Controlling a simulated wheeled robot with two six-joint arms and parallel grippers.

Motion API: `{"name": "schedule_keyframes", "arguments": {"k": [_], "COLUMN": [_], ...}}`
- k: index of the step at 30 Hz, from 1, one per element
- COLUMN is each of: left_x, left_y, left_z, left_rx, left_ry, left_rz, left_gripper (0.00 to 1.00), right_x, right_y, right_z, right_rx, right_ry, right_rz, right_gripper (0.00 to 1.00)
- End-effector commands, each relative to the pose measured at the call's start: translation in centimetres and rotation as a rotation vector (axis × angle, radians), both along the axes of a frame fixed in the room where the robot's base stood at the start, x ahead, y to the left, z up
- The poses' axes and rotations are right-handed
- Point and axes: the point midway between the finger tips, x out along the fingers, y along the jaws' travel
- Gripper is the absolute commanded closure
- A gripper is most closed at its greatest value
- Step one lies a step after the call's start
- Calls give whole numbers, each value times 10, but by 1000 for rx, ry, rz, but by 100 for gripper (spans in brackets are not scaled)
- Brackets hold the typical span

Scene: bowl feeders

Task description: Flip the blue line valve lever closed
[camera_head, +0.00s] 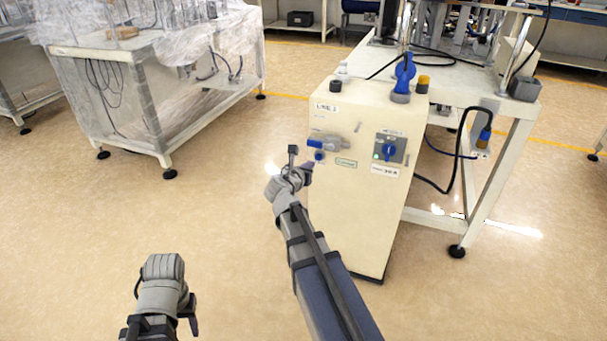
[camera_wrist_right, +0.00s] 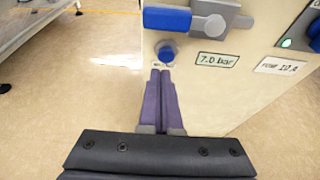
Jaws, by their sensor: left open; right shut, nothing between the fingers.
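The line valve is on the pale cabinet front, with a grey body (camera_head: 333,143) and a blue lever (camera_head: 315,143). In the right wrist view the blue lever (camera_wrist_right: 167,19) lies sideways, pointing left from the grey body (camera_wrist_right: 215,14). A round blue knob (camera_wrist_right: 166,52) sits just below it. My right gripper (camera_head: 307,171) is just below the valve at the cabinet's left edge. Its purple fingers (camera_wrist_right: 160,76) are together and empty, with tips below the knob and apart from the lever in the picture. My left gripper (camera_head: 162,318) is low at the bottom left, open, away from the cabinet.
The cabinet (camera_head: 350,215) also carries a blue rotary switch (camera_head: 388,149) right of the valve and a pressure label (camera_wrist_right: 217,60). A blue fitting (camera_head: 405,72) stands on top. A white workbench (camera_head: 510,95) adjoins behind. The floor (camera_head: 220,200) left of the cabinet is clear.

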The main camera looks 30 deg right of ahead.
Motion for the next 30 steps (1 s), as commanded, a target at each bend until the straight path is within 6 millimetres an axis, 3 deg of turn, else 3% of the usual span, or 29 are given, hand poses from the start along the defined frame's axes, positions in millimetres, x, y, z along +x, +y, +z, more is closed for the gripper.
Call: {"name": "schedule_keyframes", "arguments": {"k": [3, 6, 12, 30], "left_x": [0, 0, 0, 0], "left_y": [0, 0, 0, 1], "left_z": [-12, 12, 28, 33], "left_rx": [0, 0, 1, 2], "left_ry": [0, 0, 1, 0], "left_rz": [2, -1, -1, 0], "left_gripper": [50, 50, 50, 50], "right_x": [19, 15, 14, 14], "right_y": [-20, -17, -17, -17], "right_z": [-12, 12, 28, 32], "right_rx": [0, 0, 0, 1], "right_ry": [0, 0, 0, -1], "right_rz": [-2, 1, 0, 1], "right_gripper": [100, 100, 100, 100]}}
